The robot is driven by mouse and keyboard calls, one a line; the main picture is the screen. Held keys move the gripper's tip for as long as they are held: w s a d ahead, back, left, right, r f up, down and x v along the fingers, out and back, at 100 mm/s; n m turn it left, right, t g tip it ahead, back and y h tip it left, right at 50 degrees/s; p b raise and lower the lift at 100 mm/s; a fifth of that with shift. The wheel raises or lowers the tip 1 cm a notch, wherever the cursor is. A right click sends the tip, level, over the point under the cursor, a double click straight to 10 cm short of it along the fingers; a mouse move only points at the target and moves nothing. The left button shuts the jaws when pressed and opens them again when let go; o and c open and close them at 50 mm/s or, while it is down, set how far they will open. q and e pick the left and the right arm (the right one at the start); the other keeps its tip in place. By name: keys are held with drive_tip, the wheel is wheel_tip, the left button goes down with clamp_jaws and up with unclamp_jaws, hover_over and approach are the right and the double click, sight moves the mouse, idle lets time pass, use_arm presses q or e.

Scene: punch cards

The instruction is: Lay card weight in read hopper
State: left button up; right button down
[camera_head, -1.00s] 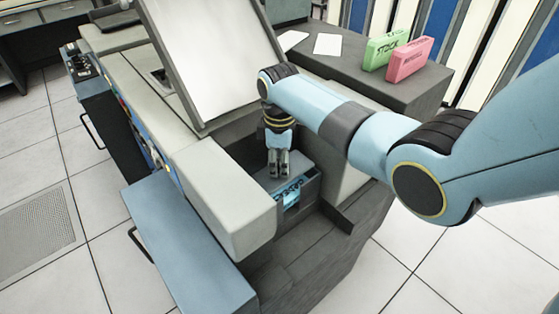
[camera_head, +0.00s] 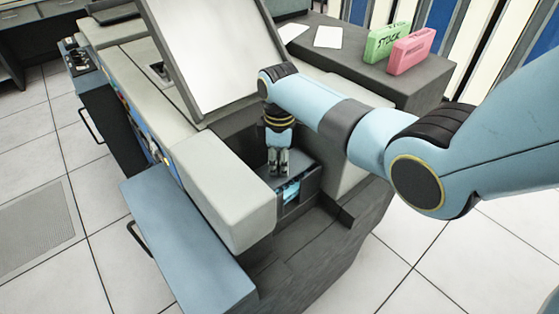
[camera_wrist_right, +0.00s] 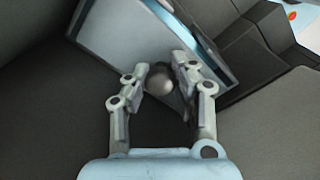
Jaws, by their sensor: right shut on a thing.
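My right gripper (camera_head: 279,170) points down into the read hopper (camera_head: 307,187), a dark recess in the card machine. In the right wrist view my right gripper (camera_wrist_right: 162,68) is shut on the round grey metal knob of the card weight (camera_wrist_right: 159,84). A light blue piece (camera_head: 291,191) shows in the hopper just below the fingertips. I cannot tell whether the weight touches what is under it. My left gripper is not in view.
A pale slanted cover (camera_head: 215,50) rises behind the hopper, and a light grey block (camera_head: 225,195) stands left of it. Green (camera_head: 387,42) and pink (camera_head: 411,50) boxes and white cards (camera_head: 328,37) rest on the back-right top. A blue shelf (camera_head: 185,235) juts out front left.

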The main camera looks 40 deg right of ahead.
sight(279, 170)
drive_tip(key=shift+f+b, duration=1.6)
drive_tip(key=shift+f, duration=0.8)
drive_tip(key=c, duration=1)
unclamp_jaws()
drive_tip(key=shift+c, duration=0.2)
wheel_tip(279, 170, up, 12)
